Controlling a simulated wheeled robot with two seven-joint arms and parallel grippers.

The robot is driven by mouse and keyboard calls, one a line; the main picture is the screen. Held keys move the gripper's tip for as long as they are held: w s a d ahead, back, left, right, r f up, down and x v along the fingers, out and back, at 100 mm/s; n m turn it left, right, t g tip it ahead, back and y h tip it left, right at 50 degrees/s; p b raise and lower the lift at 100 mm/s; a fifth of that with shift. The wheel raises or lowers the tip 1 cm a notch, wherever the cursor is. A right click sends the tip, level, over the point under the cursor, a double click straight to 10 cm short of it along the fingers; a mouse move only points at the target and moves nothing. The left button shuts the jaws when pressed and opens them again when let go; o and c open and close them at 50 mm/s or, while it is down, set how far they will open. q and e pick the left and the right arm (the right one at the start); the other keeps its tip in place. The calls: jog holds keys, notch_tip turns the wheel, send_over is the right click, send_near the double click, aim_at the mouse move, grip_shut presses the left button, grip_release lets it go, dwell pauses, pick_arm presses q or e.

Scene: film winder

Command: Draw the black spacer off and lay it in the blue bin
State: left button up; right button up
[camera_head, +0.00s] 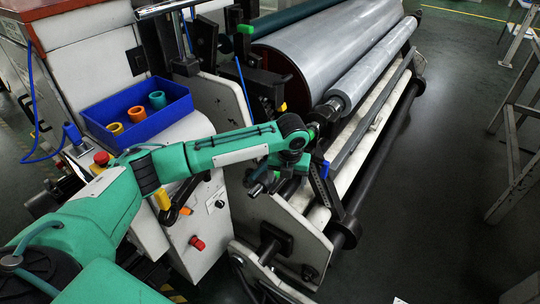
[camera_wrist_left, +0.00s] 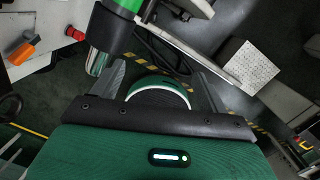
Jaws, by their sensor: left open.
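The black spacer (camera_head: 264,178) looks like a dark cylinder on the shaft end, with a green part behind it and a bright metal tip beyond. It shows in the left wrist view (camera_wrist_left: 104,32) at the upper left. My left gripper (camera_wrist_left: 160,68) is open and empty. Its two grey fingers are apart, below and to the right of the spacer in that view, with no visible contact. In the head view my green wrist covers part of the shaft, and the fingers are hard to make out. The blue bin (camera_head: 165,122) stands on the machine's left cabinet. My right gripper is not in view.
The bin holds a yellow, an orange and a teal ring (camera_head: 158,99). A large grey roll (camera_head: 335,45) and a thinner roller (camera_head: 372,70) run toward the upper right. The white side plate (camera_head: 280,235) is beneath my wrist. Open floor lies to the right.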

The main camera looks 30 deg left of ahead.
aim_at(264, 180)
pick_arm(q)
jog(key=a+r+m+g+y, duration=0.1)
jog(key=a+r+m, duration=0.3)
jog(key=a+r, duration=0.25)
jog(key=f, duration=0.4)
jog(key=a+f+p, duration=0.1)
jog(key=f, duration=0.3)
jog(key=a+f, duration=0.1)
jog(key=f, duration=0.3)
jog(key=shift+w+f+p, duration=0.1)
jog(key=shift+f+p, duration=0.2)
jog(key=shift+p, duration=0.05)
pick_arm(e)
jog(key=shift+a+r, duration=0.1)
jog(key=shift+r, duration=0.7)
pick_arm(q)
jog(key=shift+d, duration=0.1)
jog(key=shift+c, duration=0.5)
